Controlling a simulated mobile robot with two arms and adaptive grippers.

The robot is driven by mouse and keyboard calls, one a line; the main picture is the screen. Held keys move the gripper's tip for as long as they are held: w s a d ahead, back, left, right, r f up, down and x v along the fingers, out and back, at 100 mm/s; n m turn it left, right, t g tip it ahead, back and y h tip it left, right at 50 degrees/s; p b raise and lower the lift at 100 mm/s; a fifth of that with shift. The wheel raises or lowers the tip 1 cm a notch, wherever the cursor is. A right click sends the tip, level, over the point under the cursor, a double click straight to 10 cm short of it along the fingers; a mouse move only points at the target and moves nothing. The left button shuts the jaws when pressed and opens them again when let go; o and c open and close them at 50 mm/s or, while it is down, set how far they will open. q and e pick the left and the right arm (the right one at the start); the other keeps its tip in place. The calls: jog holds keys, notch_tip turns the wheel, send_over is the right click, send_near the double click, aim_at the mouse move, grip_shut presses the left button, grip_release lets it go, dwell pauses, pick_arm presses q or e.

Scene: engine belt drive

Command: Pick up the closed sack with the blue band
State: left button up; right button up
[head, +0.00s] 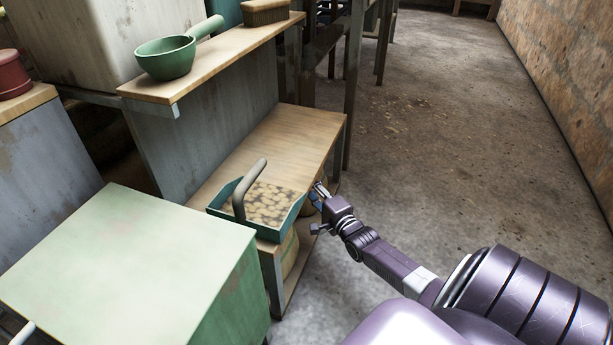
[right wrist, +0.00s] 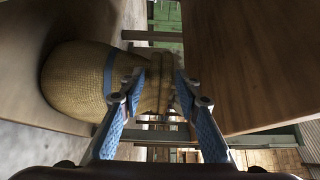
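The closed sack (right wrist: 75,82) is woven and tan, with a blue band (right wrist: 108,75) around it below its gathered top. In the right wrist view it lies sideways in the picture, its base against a wooden board (right wrist: 35,30). My right gripper (right wrist: 157,80) is open, one finger beside the band and the other past the top end; I cannot tell whether they touch it. In the head view my right gripper (head: 317,195) is at the side of the low wooden shelf. A tan rounded sack (head: 289,254) partly shows under that shelf; its band is hidden. My left gripper is not in view.
A teal tray (head: 269,233) with a grey handle and tan round pieces stands on the shelf top (head: 290,135), close to my right gripper. A green cabinet (head: 130,255) stands at the left. A second board (right wrist: 245,60) flanks the gripper. The floor (head: 450,130) at the right is clear.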

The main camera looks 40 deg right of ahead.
jog(key=shift+c, duration=0.4)
grip_shut()
